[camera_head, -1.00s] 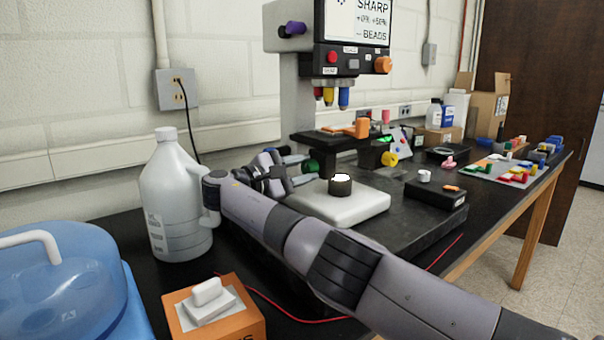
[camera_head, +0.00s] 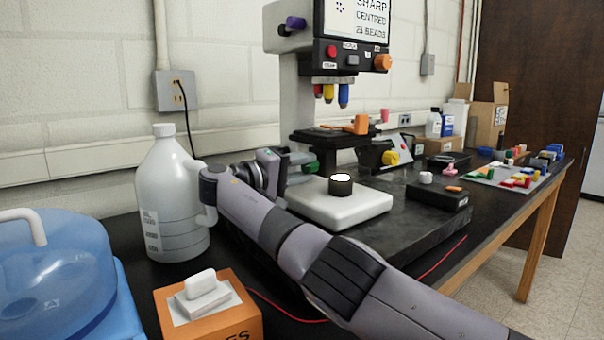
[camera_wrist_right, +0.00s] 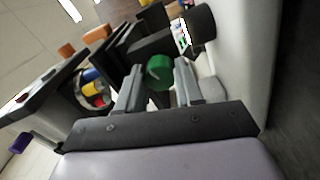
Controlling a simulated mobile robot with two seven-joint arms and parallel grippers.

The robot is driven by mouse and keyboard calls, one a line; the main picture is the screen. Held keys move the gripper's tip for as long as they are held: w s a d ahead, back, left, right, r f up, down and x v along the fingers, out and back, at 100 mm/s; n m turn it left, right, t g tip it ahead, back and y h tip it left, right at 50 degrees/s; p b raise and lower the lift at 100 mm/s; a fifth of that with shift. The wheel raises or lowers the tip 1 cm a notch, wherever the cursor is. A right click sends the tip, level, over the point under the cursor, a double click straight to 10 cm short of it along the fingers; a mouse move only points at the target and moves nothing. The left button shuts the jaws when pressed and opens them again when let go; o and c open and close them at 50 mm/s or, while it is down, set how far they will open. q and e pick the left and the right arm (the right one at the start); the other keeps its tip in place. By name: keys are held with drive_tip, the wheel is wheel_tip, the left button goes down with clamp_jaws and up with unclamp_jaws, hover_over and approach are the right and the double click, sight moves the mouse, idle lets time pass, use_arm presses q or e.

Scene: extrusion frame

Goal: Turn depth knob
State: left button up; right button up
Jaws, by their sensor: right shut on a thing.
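A microscope (camera_head: 297,105) with a screen stands at the back of the bench. A round green knob (camera_wrist_right: 160,72) on its side, below the stage (camera_head: 328,138), sits between the two grey fingers of my right gripper (camera_wrist_right: 159,84). I see no label saying which knob sets depth. In the head view my right gripper (camera_head: 290,166) reaches in at the stage's left, its fingers shut on the green knob, which is mostly hidden there. The screen (camera_head: 357,22) reads SHARP, CENTRED, 25 BEADS. My left gripper is not in view.
A white base (camera_head: 345,212) with a dark cylinder (camera_head: 341,187) lies right of my arm. A jug (camera_head: 170,205), a blue container (camera_head: 50,280) and an orange box (camera_head: 210,310) stand at the left. Coloured blocks (camera_head: 515,175) lie far right.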

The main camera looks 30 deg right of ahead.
drive_tip(key=shift+m, duration=1)
drive_tip(key=o, duration=1)
drive_tip(key=shift+a, duration=0.1)
drive_tip(key=shift+s+a, duration=0.15)
drive_tip(key=shift+a, duration=1.65)
drive_tip(key=shift+s+a, duration=0.15)
drive_tip(key=shift+a, duration=1.6)
